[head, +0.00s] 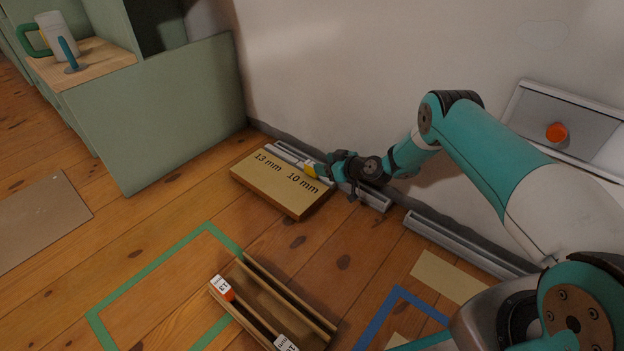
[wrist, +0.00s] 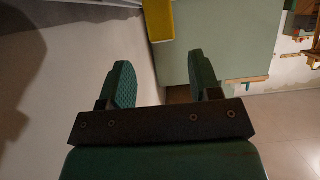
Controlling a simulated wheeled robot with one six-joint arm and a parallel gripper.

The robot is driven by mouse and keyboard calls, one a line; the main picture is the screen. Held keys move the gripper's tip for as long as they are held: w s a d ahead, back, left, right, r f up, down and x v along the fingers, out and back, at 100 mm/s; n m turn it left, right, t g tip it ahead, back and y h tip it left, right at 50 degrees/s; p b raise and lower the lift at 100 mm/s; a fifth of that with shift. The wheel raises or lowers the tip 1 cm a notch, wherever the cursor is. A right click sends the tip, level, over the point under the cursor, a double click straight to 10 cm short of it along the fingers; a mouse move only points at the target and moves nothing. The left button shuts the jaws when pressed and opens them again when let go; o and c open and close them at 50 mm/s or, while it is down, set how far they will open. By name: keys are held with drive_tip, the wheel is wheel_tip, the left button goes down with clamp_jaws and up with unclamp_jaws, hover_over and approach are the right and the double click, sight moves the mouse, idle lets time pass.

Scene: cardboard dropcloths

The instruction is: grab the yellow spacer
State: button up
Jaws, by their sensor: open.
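The yellow spacer (head: 311,170) is a small yellow piece at the far right edge of a tan block (head: 283,207) marked "13 mm" and "10 mm", by the wall. In the wrist view a yellow piece (wrist: 158,21) shows at the top, ahead of and roughly between my two fingertips, with a visible gap from them. My gripper (head: 331,168) is close to the spacer's right side in the head view, low by the floor. In the wrist view my gripper (wrist: 162,72) is open, with nothing between its fingers. Part of the spacer is cut off by the wrist view's top edge.
Grey rails (head: 462,243) run along the wall's foot, one beneath my gripper. A green cabinet (head: 165,115) stands left of the block. A wooden tray (head: 287,292) with labelled pieces lies in front. Green tape (head: 150,267) and blue tape (head: 377,315) mark the wooden floor.

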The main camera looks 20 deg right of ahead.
drive_tip(key=shift+w+a+f, duration=0.2)
drive_tip(key=shift+w+a, duration=0.1)
drive_tip(key=shift+w, duration=0.1)
drive_tip(key=w+a+f+b, duration=0.2)
drive_tip(key=b, duration=0.3)
drive_tip(key=shift+w+a+f, duration=0.3)
drive_tip(key=shift+w, duration=0.05)
drive_tip(key=shift+w+a+b, duration=0.25)
drive_tip(key=shift+w+b, duration=0.05)
drive_tip(key=shift+b, duration=0.1)
drive_tip(key=shift+r, duration=0.1)
drive_tip(key=c, duration=1)
wheel_tip(320, 180, up, 18)
drive_tip(key=p, duration=1.1)
drive_tip(key=shift+p, duration=0.3)
